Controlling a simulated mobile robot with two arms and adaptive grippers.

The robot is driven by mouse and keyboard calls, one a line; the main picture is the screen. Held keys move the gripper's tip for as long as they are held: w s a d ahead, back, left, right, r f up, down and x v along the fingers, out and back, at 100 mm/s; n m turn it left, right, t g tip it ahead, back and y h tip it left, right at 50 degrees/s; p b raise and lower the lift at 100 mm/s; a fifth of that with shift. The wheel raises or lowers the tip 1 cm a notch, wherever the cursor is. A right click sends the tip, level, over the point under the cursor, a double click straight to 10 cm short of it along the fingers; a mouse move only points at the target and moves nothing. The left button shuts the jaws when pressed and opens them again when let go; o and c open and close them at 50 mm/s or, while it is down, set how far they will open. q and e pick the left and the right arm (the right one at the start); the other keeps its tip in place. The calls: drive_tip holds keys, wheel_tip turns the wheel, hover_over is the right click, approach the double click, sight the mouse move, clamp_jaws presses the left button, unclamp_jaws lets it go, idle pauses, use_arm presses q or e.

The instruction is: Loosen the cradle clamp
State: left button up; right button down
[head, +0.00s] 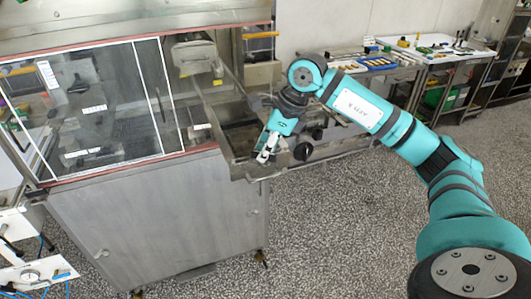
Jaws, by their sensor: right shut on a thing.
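My right gripper (264,156) reaches down at the near edge of the metal trough (243,172) on the machine's right side. Its fingers are shut on a small part at that edge, which looks like the cradle clamp; the fingers hide most of it. A round black knob (303,151) is just right of the fingers, apart from them. A second black knob (317,133) is a little farther back. My left gripper is not in view.
The enrober cabinet (160,220) with clear side panels (100,105) fills the left. A workbench (430,50) with tools stands at the back right. A white stand with a dial (32,275) is at the lower left. The speckled floor (340,230) is clear.

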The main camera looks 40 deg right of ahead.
drive_tip(key=shift+n, duration=0.4)
drive_tip(key=shift+w+n+g+y+b, duration=0.1)
drive_tip(key=shift+n+g+y+b, duration=0.35)
drive_tip(key=shift+n, duration=0.75)
drive_tip(key=shift+n+g, duration=0.65)
drive_tip(key=shift+n, duration=0.95)
drive_tip(key=c, duration=1.4)
unclamp_jaws()
drive_tip(key=shift+o, duration=0.2)
drive_tip(key=v, duration=1.2)
drive_tip(key=shift+d, duration=0.15)
